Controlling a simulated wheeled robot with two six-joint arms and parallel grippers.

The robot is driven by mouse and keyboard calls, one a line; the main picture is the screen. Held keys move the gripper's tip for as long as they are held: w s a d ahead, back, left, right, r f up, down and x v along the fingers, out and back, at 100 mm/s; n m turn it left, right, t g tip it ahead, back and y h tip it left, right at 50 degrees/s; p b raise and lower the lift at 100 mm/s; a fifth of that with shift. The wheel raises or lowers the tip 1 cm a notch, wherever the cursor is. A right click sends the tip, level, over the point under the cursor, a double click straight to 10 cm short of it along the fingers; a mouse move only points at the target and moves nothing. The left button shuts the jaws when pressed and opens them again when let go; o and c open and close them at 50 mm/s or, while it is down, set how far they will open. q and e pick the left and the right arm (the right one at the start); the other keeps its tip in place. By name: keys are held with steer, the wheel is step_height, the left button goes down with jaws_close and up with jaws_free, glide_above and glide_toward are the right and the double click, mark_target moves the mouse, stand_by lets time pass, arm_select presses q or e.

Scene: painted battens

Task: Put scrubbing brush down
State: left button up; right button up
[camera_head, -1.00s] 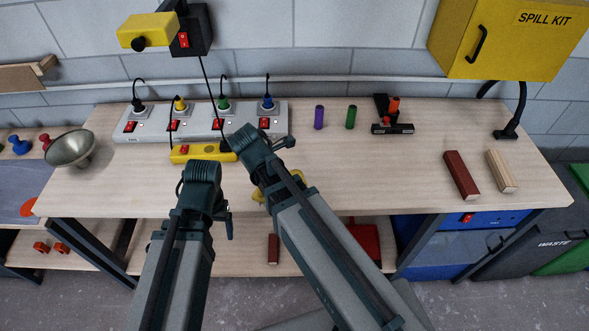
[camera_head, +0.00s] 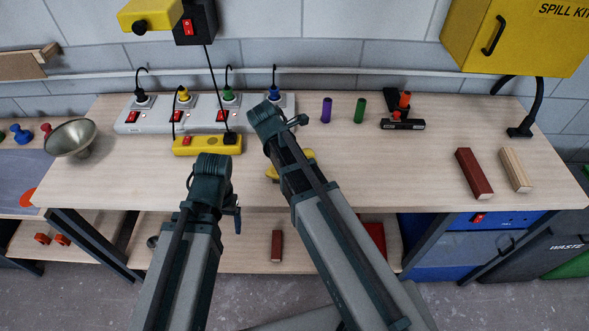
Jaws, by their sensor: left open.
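My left gripper (camera_head: 210,168) is at the end of the arm from the left, over the front of the bench, below the yellow power strip (camera_head: 207,144). It is open, and I see nothing held in it. My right gripper (camera_head: 267,118) is higher, over the middle of the bench. Its fingers are not clear, so I cannot tell its state. A yellow object (camera_head: 305,158) lies partly hidden behind the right arm. I cannot tell if it is the scrubbing brush, and no other brush is clearly visible.
White sockets with plugs (camera_head: 150,120) stand at the back left, near a metal bowl (camera_head: 72,138). A purple cylinder (camera_head: 326,110), a green cylinder (camera_head: 360,110) and a black-and-orange tool (camera_head: 403,123) stand behind. Red (camera_head: 474,173) and pale (camera_head: 515,170) battens lie right. The bench's centre right is clear.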

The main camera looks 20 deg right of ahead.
steer(key=shift+s+a+f, duration=0.1)
steer(key=shift+a+f, duration=0.1)
steer(key=shift+f, duration=0.4)
steer(key=shift+d+r, duration=0.1)
steer(key=shift+d, duration=0.1)
steer(key=shift+a+f+b, duration=0.1)
steer(key=shift+f+b, duration=0.15)
steer(key=shift+b, duration=0.05)
arm_select(q)
steer(key=shift+s+a+f, duration=0.1)
steer(key=shift+a+f, duration=0.2)
steer(key=shift+f, duration=0.4)
arm_select(e)
steer(key=o, duration=1.3)
steer(key=shift+r, duration=0.1)
arm_select(q)
steer(key=shift+r, duration=0.15)
arm_select(e)
steer(key=shift+r, duration=0.15)
steer(key=shift+a+r+p, duration=0.15)
steer(key=shift+r+p, duration=0.4)
steer(key=shift+p, duration=0.25)
steer(key=p+v, duration=1)
steer(key=v, duration=0.1)
arm_select(q)
step_height(320, 180, up, 11)
arm_select(e)
steer(key=shift+a+f, duration=0.1)
